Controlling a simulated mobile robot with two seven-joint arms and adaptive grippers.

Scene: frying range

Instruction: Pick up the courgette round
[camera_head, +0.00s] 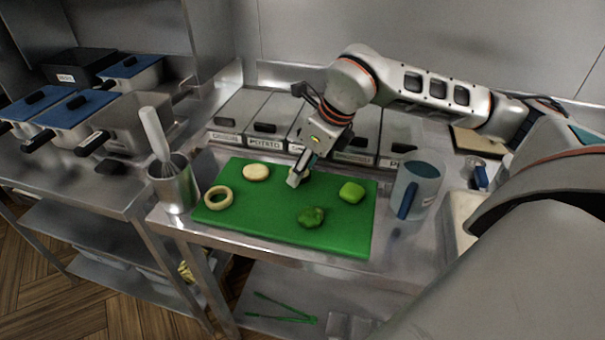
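A light green rounded piece (351,192), which looks most like the courgette round, lies on the right part of the green cutting board (285,231). A pale flat disc (256,172), a pale ring (218,197) and a darker green lumpy piece (311,217) also lie on the board, apart from each other. My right gripper (297,177) points down over the board's back middle, between the pale disc and the light green piece, touching neither as far as I can see. Its fingers are small and seen side-on, so their opening is unclear. My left gripper is out of view.
Lidded, labelled bins (238,112) line the back of the counter. A metal pot (173,186) with a whisk stands left of the board. A clear jug (415,187) with a blue handle stands right. Blue-lidded fryers (72,109) are at far left.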

